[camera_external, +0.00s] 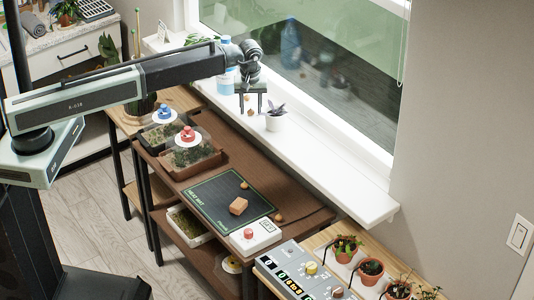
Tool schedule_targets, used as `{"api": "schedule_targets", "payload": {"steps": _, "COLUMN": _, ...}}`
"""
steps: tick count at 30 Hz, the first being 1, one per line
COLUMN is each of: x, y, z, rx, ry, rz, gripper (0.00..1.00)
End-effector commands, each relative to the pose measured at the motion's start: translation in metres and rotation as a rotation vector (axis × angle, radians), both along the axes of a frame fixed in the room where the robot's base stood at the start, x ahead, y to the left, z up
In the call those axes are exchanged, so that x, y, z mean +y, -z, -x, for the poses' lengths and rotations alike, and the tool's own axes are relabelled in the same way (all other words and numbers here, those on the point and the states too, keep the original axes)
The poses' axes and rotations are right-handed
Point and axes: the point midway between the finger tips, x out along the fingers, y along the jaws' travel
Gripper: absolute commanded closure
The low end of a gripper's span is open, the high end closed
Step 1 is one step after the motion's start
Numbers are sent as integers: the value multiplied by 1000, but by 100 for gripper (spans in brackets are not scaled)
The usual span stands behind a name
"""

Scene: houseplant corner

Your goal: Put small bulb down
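My gripper (251,113) hangs pointing down above the white windowsill (325,175), left of a small potted plant. Its two fingers stand apart with a gap between them. A small orange-brown bulb (250,112) shows in that gap, near fingertip level, and neither finger visibly touches it. I cannot tell whether it rests on the sill. Two other small brown bulbs lie on the brown bench: one (244,185) at the upper right of the dark green mat (212,203), one (278,217) just off its right edge.
A white device with a red button (250,236) sits at the mat's front. The sill's right half is clear.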

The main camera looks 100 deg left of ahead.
Motion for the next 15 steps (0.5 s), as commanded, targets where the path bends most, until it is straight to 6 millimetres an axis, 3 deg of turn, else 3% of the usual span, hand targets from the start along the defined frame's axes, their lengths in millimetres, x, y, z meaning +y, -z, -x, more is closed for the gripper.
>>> {"api": "schedule_targets", "payload": {"steps": 8, "x": -1, "y": -14, "z": 0, "rx": 0, "ry": 0, "rz": 0, "gripper": 57}}
{"api": "schedule_targets", "payload": {"steps": 15, "x": -6, "y": -60, "z": -1, "rx": 0, "ry": 0, "rz": 0, "gripper": 57}}
